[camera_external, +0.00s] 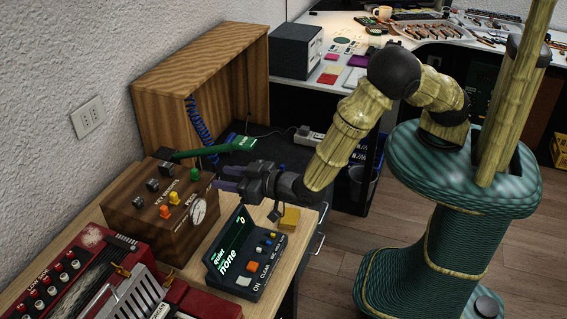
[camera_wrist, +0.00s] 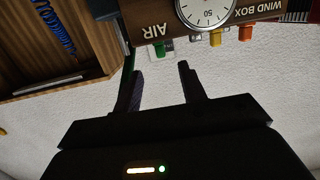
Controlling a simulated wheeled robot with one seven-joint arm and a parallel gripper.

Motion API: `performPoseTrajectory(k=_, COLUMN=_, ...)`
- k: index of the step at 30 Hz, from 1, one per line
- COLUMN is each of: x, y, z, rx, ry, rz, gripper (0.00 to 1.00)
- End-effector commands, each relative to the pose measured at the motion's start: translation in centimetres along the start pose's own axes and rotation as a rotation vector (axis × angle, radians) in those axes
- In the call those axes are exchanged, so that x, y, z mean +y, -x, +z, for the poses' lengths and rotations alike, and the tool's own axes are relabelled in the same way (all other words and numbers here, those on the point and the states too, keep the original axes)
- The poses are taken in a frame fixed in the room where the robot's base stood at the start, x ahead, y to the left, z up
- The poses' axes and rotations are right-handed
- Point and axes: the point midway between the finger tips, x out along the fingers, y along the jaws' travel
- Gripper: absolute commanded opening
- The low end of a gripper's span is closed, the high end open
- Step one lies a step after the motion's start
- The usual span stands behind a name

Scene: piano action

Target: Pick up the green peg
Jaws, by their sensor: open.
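The green peg (camera_external: 195,174) stands on the wooden wind box (camera_external: 150,225), near its back right corner, beside a round dial. It also shows in the wrist view (camera_wrist: 164,49), where the box appears upside down. My gripper (camera_external: 222,179) is open and empty, just right of the peg in the external view. In the wrist view its two dark fingers (camera_wrist: 160,69) point toward the box, and the peg appears between the fingertip lines, a little beyond them. I see no contact between the fingers and the peg.
A yellow peg (camera_external: 173,198), an orange peg (camera_external: 165,211) and the dial (camera_external: 198,211) are close by on the box. A green-handled bar (camera_external: 235,145) reaches over the box's back. A black console (camera_external: 245,255) stands in front, and a wooden open cabinet (camera_external: 190,85) behind.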

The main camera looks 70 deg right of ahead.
Motion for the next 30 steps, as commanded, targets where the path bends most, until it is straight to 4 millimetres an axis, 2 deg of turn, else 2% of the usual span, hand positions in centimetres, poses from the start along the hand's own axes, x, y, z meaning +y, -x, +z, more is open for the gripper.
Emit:
performPoseTrajectory(k=3, x=0.0, y=-1.7, z=-0.1, rx=0.0, ry=0.0, rz=0.001, gripper=0.41)
performPoseTrajectory(k=6, x=0.0, y=-2.4, z=-0.1, rx=0.0, ry=0.0, rz=0.001, gripper=0.41)
performPoseTrajectory(k=17, x=0.0, y=-2.7, z=-0.1, rx=0.001, ry=0.0, rz=0.001, gripper=0.41)
performPoseTrajectory(k=27, x=0.0, y=-7.0, z=-0.5, rx=0.0, ry=0.0, rz=0.001, gripper=0.41)
performPoseTrajectory(k=30, x=0.0, y=-7.5, z=-0.4, rx=-0.001, ry=0.0, rz=0.0, gripper=0.41)
